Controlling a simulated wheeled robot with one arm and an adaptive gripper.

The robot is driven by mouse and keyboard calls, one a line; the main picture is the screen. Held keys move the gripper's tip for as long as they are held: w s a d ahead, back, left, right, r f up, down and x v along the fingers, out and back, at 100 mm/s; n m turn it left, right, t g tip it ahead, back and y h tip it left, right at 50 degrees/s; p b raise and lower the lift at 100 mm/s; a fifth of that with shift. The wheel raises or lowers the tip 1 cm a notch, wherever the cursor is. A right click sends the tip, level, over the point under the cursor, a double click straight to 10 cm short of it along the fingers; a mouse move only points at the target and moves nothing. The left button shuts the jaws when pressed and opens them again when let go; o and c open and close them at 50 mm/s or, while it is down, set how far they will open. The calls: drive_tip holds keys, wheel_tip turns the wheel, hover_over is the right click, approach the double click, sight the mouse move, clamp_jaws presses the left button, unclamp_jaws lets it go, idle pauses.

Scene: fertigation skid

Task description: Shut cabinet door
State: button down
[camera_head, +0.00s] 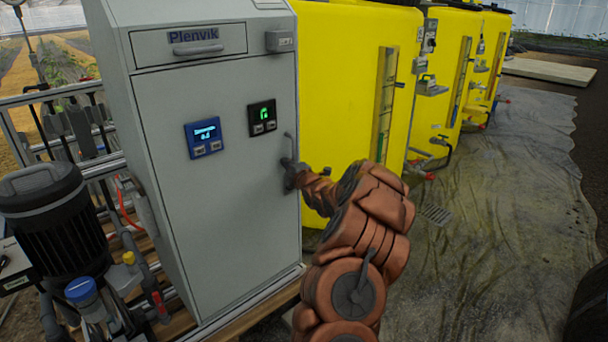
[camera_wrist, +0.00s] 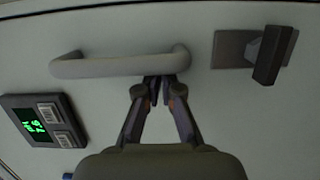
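The tall grey cabinet (camera_head: 215,110) stands left of centre in the head view. Its door (camera_head: 225,220) looks flush or nearly flush with the front; I cannot tell whether a small gap remains. The bar handle (camera_head: 290,147) is near the door's right edge and crosses the wrist view (camera_wrist: 100,66). My gripper (camera_head: 290,165) is at the handle's lower end. In the wrist view, its fingertips (camera_wrist: 160,88) are together, close beside the bar, with nothing visible between them. Contact with the handle or door is unclear. A latch with a dark lever (camera_wrist: 269,55) sits beyond the handle.
Yellow tanks (camera_head: 350,85) stand right behind the cabinet. A black motor (camera_head: 50,220) and pipework crowd the left. A wooden pallet (camera_head: 245,318) lies under the cabinet. The sheeted floor (camera_head: 500,200) at right is mostly open. Blue (camera_head: 205,137) and black (camera_head: 262,117) displays sit on the front.

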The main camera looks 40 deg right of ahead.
drive_tip(key=shift+w+a+r, duration=0.15)
drive_tip(key=shift+r, duration=0.8)
drive_tip(key=shift+f, duration=0.35)
drive_tip(key=f+v, duration=0.1)
drive_tip(key=v, duration=1.1)
